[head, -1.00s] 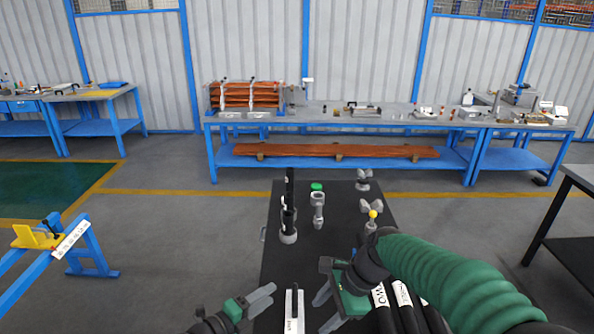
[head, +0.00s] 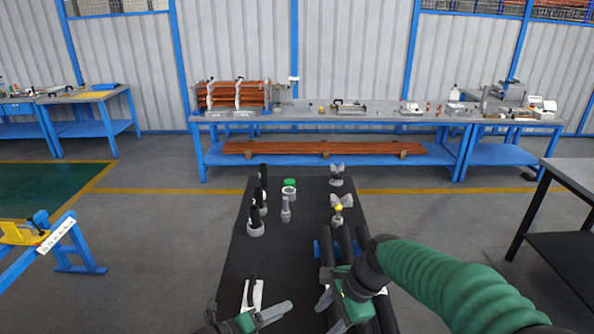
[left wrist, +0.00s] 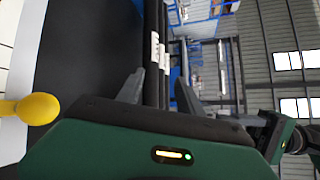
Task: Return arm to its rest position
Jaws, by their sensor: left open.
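My left gripper (head: 282,314) is at the bottom of the head view, low over the near end of the black table, with its fingers apart and nothing between them. In the left wrist view its two fingers (left wrist: 160,92) stand apart, with black pipes with white labels (left wrist: 157,45) behind them. My right gripper (head: 328,312) is beside the black pipes (head: 350,250), at the end of my green-sleeved arm. Its fingers look apart, and I see nothing held between them. Part of it is hidden by the arm.
The black table (head: 285,265) carries grey flanged fittings (head: 256,229), a green-topped part (head: 290,185), a yellow-knobbed fitting (head: 338,210) and a white piece (head: 252,296). A blue workbench (head: 330,120) stands at the back.

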